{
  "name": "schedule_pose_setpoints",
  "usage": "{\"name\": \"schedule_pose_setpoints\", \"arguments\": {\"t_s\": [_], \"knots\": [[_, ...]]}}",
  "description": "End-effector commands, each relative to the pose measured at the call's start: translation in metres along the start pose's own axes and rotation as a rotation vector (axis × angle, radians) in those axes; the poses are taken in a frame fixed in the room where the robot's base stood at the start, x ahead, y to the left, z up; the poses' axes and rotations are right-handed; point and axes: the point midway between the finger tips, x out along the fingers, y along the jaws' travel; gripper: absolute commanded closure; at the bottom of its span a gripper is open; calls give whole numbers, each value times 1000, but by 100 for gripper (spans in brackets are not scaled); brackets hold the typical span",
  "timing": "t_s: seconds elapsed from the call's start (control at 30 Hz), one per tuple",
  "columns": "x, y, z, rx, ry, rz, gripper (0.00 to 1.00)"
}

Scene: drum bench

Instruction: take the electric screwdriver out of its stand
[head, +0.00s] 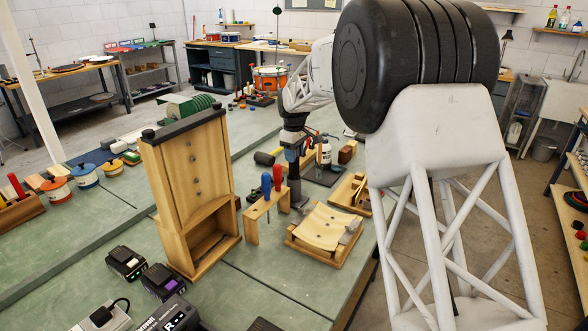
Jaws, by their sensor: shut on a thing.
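My gripper (293,150) is in the middle of the head view, small and far off, at the end of my arm and pointing down. It is shut on a dark upright tool (293,180), which seems to be the electric screwdriver. The tool stands behind and to the right of a small wooden rack (252,228). Its lower end is close to the bench. The stand is hard to make out, and I cannot tell whether the tool is still inside it. The fingertips are too small to see clearly.
The wooden rack holds a blue-handled and a red-handled tool (277,178). A curved wooden cradle (324,226) lies in front to the right. A tall wooden press (188,190) stands left. Batteries (126,263) lie at the front. A white bottle (325,152) stands behind right of the gripper.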

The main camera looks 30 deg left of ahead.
Motion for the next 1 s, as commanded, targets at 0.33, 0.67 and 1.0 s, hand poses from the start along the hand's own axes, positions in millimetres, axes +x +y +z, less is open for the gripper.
{"name": "schedule_pose_setpoints", "arguments": {"t_s": [0.33,0.67,1.0], "knots": [[-6,0,0,0,1,1,100],[-42,0,0,0,2,2,100],[-89,0,0,0,1,1,100]]}}
